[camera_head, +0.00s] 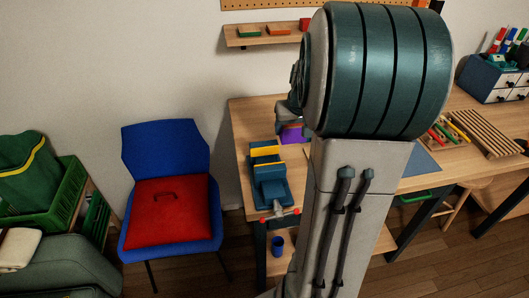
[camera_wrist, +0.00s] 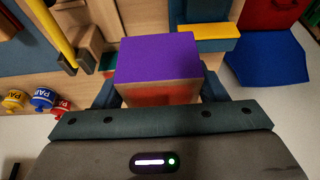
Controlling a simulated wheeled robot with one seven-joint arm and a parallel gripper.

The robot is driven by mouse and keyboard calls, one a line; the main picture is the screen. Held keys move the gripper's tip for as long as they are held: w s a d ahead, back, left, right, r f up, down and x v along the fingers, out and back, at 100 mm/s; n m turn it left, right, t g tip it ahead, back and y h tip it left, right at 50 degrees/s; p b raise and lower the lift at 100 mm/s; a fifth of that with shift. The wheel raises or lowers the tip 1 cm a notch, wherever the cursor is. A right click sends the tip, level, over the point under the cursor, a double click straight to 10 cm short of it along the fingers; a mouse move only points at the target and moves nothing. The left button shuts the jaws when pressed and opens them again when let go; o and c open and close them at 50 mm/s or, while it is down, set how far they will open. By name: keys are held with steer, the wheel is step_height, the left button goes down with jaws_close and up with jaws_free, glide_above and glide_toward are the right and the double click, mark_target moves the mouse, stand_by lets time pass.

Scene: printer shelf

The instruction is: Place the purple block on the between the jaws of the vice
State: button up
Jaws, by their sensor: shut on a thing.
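The purple block (camera_wrist: 158,55) is between the fingers of my gripper (camera_wrist: 160,90) in the wrist view, with a purple face and a tan and reddish side showing. In the head view the block (camera_head: 293,134) is partly hidden by my arm and appears just above the table, behind and to the right of the vice. The blue vice (camera_head: 270,187) with yellow jaw faces stands at the table's left end. The vice (camera_wrist: 205,14) also shows beyond the block in the wrist view, with one yellow jaw face visible.
The wooden table (camera_head: 242,125) carries a slatted rack (camera_head: 482,132) and tools at the right. A blue chair (camera_head: 168,143) with a red cushion stands left of the table. A wall shelf (camera_head: 262,38) is above. Paint pots (camera_wrist: 42,98) show at left in the wrist view.

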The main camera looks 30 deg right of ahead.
steer(key=a+f, duration=0.1)
steer(key=a, duration=0.1)
steer(key=w+a+f, duration=0.1)
steer(key=a+f, duration=0.2)
steer(key=a, duration=0.2)
steer(key=shift+w+a+f+p, duration=0.1)
steer(key=shift+w+f+p, duration=0.1)
steer(key=shift+w+p, duration=0.1)
steer(key=shift+s+a+f, duration=0.1)
steer(key=shift+f, duration=1.95)
steer(key=shift+f, duration=0.2)
steer(key=o, duration=1.1)
steer(key=shift+c, duration=0.2)
steer(key=shift+r, duration=0.15)
